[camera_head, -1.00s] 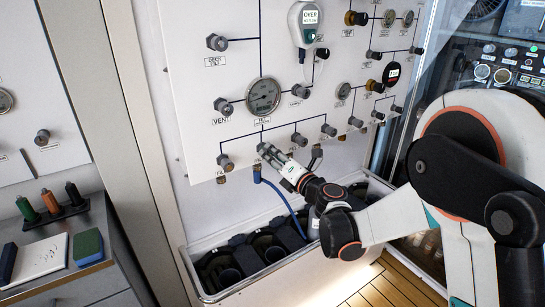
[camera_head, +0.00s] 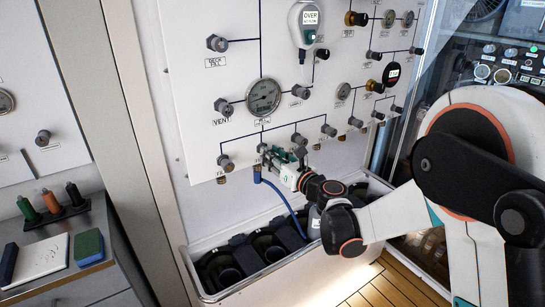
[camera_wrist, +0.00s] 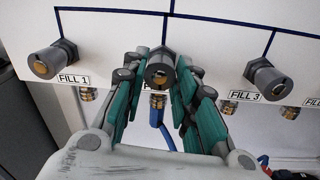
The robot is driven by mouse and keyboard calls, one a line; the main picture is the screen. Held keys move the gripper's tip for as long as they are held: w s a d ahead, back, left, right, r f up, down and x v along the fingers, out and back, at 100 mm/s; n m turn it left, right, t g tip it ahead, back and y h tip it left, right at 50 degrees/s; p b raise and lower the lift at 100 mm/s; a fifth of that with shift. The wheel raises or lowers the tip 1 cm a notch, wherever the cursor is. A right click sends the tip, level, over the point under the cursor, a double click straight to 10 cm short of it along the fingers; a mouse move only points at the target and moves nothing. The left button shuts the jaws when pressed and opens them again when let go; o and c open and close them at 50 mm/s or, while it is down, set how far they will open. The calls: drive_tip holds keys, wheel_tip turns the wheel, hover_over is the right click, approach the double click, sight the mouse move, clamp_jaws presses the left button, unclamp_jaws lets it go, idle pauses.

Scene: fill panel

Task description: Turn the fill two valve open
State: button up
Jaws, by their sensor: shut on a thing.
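The fill two valve (camera_wrist: 160,73) is a grey round knob with a brass centre on the white panel, between the Fill 1 valve (camera_wrist: 52,62) and the Fill 3 valve (camera_wrist: 264,76). Its label is mostly hidden by a finger. A brass fitting with a blue hose (camera_wrist: 160,112) hangs below it. My gripper (camera_wrist: 158,80) has its green-padded fingers on both sides of the knob and is shut on it. In the head view my gripper (camera_head: 275,154) meets the panel's lower row, and its fingers hide most of the knob.
A round gauge (camera_head: 263,97) sits above on the panel (camera_head: 220,135). A bin of dark containers (camera_head: 197,283) stands below. A counter with colored bottles (camera_head: 48,200) is at the left.

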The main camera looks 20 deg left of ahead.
drive_tip(key=shift+s+n, duration=0.1)
drive_tip(key=shift+n, duration=0.2)
drive_tip(key=o, duration=1)
drive_tip(key=shift+o, duration=0.2)
drive_tip(key=v, duration=1.2)
